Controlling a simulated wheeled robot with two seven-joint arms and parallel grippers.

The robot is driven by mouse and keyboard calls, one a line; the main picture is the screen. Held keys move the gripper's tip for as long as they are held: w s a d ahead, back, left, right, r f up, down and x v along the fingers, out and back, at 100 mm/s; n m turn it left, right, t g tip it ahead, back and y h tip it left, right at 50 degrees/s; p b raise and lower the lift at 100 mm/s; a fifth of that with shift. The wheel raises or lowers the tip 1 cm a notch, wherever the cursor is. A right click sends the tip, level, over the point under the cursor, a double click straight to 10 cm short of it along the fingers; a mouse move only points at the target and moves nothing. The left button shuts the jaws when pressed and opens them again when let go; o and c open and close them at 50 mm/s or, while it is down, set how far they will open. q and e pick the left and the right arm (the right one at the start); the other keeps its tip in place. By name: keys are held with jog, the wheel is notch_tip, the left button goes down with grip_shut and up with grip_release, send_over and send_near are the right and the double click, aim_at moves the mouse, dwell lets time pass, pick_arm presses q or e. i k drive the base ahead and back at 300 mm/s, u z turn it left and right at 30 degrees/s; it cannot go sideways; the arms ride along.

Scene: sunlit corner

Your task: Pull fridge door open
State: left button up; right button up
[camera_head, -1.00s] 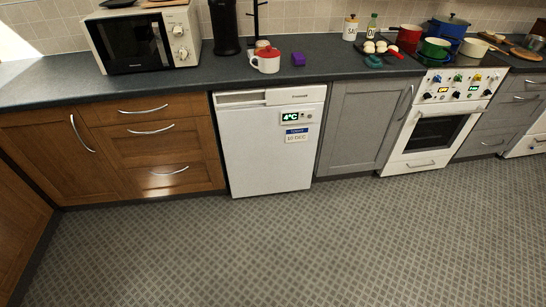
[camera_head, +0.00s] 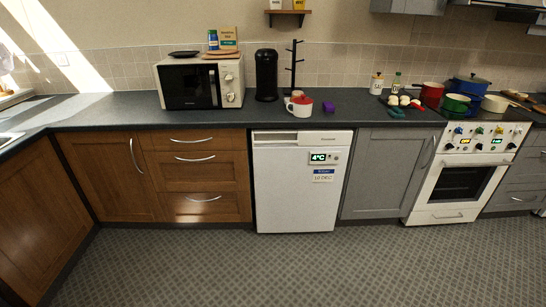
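The white fridge (camera_head: 296,190) stands under the dark worktop in the middle of the head view. Its door is shut. A small display on the door reads 4°C, with a date label below it. A recessed strip (camera_head: 275,138) runs along the top left of the door. Neither of my grippers shows in this view, so their state and place are hidden.
Wooden drawers (camera_head: 195,175) are left of the fridge, a grey cupboard (camera_head: 385,175) and a white oven (camera_head: 463,180) right. The patterned floor (camera_head: 240,270) in front is clear.

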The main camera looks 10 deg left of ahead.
aim_at(297, 189)
jog(key=k, duration=0.8)
jog(key=u, duration=0.5)
jog(key=i, duration=1.45)
jog(key=z, duration=0.6)
